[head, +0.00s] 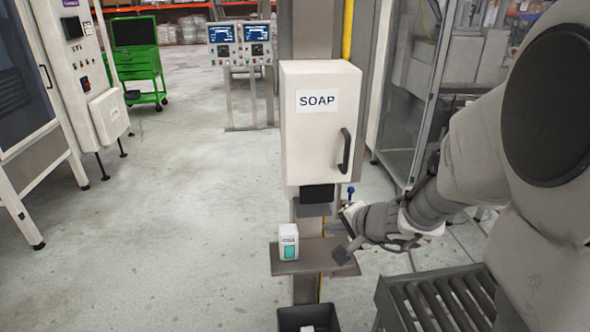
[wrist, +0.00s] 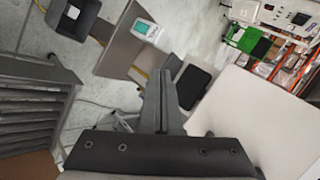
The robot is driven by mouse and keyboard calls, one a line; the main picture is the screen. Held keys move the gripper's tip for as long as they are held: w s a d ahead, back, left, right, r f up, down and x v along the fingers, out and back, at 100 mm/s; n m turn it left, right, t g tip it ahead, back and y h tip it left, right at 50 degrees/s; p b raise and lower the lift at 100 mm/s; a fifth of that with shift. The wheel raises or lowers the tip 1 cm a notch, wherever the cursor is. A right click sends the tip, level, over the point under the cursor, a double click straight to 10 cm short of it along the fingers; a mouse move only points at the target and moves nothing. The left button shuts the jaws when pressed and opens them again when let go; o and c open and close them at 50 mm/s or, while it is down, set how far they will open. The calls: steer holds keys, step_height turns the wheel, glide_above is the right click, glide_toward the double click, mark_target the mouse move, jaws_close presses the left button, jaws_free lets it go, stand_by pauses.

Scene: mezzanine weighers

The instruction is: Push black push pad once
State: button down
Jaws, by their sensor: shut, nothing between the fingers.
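The black push pad (head: 318,194) is under the white SOAP dispenser (head: 300,135), above a small grey ledge. In the wrist view the pad (wrist: 193,87) is a dark rounded rectangle just right of my fingertips, beside the white dispenser body (wrist: 260,125). My gripper (head: 345,256) is low and to the right of the pad in the head view, near the right end of the shelf. In the wrist view my gripper (wrist: 166,76) has its fingers together and empty. I see no contact with the pad; the exact gap is unclear.
A brown-grey shelf (head: 310,266) below the pad carries a small white and teal carton (head: 289,240). A dark bin (head: 300,318) stands below it. A roller conveyor (head: 435,305) is at lower right. The floor to the left is open.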

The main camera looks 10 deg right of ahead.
steer(key=p, duration=0.2)
glide_toward(318, 197)
step_height(318, 197, down, 5)
steer(key=w+a, duration=0.2)
steer(key=shift+w, duration=0.35)
steer(key=shift+a+f, duration=0.1)
stand_by(1.7)
steer(key=shift+w, duration=0.45)
steer(key=shift+w, duration=0.8)
stand_by(0.7)
steer(key=shift+s+b, duration=0.2)
steer(key=shift+b, duration=0.25)
steer(key=shift+s+b, duration=0.55)
steer(key=shift+s, duration=0.45)
